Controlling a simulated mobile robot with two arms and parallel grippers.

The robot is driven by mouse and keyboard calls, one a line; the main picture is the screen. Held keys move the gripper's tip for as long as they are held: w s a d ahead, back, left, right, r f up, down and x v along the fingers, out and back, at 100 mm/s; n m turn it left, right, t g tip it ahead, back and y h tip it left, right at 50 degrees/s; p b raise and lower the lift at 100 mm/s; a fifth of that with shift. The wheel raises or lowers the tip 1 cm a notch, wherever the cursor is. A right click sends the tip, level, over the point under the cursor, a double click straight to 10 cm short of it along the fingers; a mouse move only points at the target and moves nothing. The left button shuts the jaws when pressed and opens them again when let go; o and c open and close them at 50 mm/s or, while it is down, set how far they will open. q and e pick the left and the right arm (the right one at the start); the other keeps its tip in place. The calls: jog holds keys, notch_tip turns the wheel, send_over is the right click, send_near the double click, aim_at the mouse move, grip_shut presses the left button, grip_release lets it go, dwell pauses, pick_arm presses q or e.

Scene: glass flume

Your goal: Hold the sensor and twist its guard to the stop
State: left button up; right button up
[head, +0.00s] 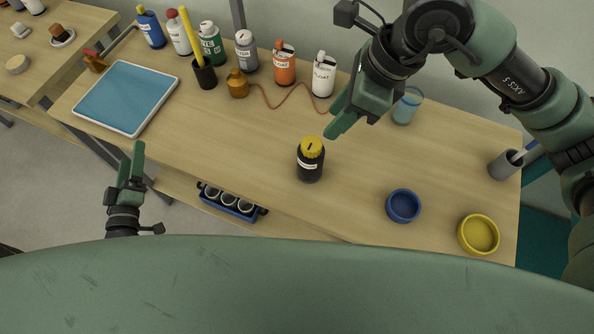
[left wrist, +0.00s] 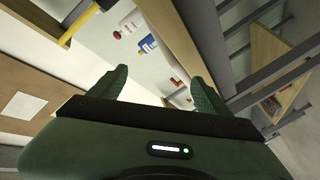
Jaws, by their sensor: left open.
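The sensor (head: 310,166) is a black cylinder with a pale label, standing upright on the bench near its front edge. A yellow guard (head: 312,147) with a dark mark sits on its top. My right gripper (head: 345,126) hangs above and to the right of it, apart from it; its finger gap is not clear. My left gripper (head: 131,160) is off the bench's front edge at the left, far from the sensor. It is open and empty, and its two spread fingers show in the left wrist view (left wrist: 160,82).
Several bottles, such as the orange one (head: 285,68), line the back of the bench. A blue tray (head: 126,97) lies at the left. A blue bowl (head: 403,206) and a yellow bowl (head: 478,235) stand at the right. The bench around the sensor is clear.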

aim_at(303, 167)
pick_arm(q)
jog(key=s+d+r+n+t+h, duration=0.3)
jog(key=d+r+t, duration=0.4)
jog(key=d+r, duration=1.55)
jog(key=d+f+m+g+h, duration=0.3)
jog(key=d+f+m, duration=0.2)
jog(key=d+m, duration=0.1)
jog(key=d+f+m+g+h, duration=0.2)
jog(key=d+f+m+h, duration=0.1)
jog(key=d+f+m, duration=0.3)
jog(key=d+f+m+g+h, duration=0.3)
jog(key=d+f+m, duration=0.3)
jog(key=m, duration=0.2)
jog(key=shift+w+f+g+h, duration=0.2)
jog(key=shift+w+g+h, duration=0.1)
jog(key=shift+h, duration=0.2)
jog(key=shift+w+d+f, duration=0.1)
jog(key=shift+f, duration=0.05)
jog(key=shift+x, duration=3.6)
jog(key=shift+f, duration=0.1)
